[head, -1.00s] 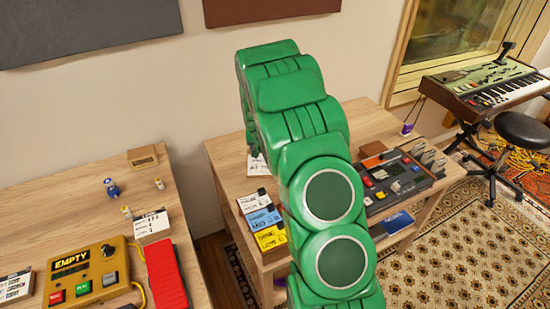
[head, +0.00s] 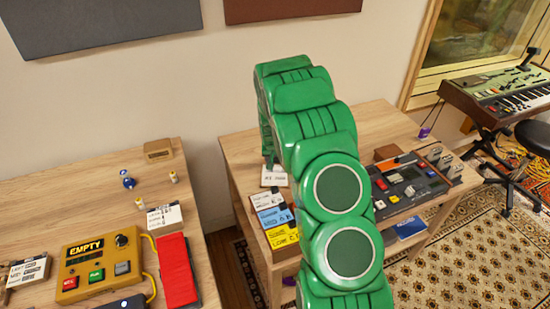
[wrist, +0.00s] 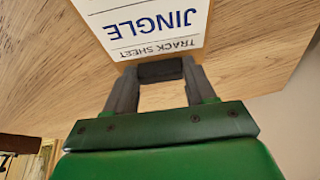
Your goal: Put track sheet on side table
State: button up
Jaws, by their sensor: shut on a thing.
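The track sheet (wrist: 150,25) is a white card marked "TRACK SHEET" and "JINGLE", seen upside down in the wrist view. My gripper (wrist: 160,72) is shut on its near edge. Wood tabletop shows around the sheet; I cannot tell whether the sheet touches it. In the head view, a small white card (head: 275,177) shows at the left part of the right-hand wooden table (head: 240,150), just below the end of my green arm. My arm hides the middle of that table and most of my gripper.
White, blue and yellow labelled cards (head: 283,237) sit at that table's front left, and a dark mixer (head: 410,183) to the right. A left table (head: 75,190) holds a yellow box marked "EMPTY" (head: 95,265) and a red strip (head: 178,270). A gap separates the tables.

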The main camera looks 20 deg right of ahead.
aim_at(275, 172)
jog(key=o, duration=1.1)
jog(key=s+a+r+g, duration=0.1)
jog(key=s+a+r, duration=0.2)
jog(key=s+r, duration=0.45)
jog(key=s+a+r, duration=0.3)
jog(key=s+r, duration=0.2)
jog(key=r, duration=0.6)
jog(key=s+a+r+n+g, duration=0.1)
jog(key=s+a+r, duration=0.2)
jog(key=s, duration=1)
jog(key=s+a+r+n+g+y, duration=0.1)
jog(key=s+a+r, duration=0.3)
jog(key=s, duration=1)
jog(key=s+a+r+n+g, duration=0.2)
jog(key=s+a+r, duration=0.2)
jog(key=s, duration=1)
jog(key=shift+a+r+g+y, duration=0.15)
jog(key=shift+r+g+y, duration=0.25)
jog(key=shift+r, duration=0.45)
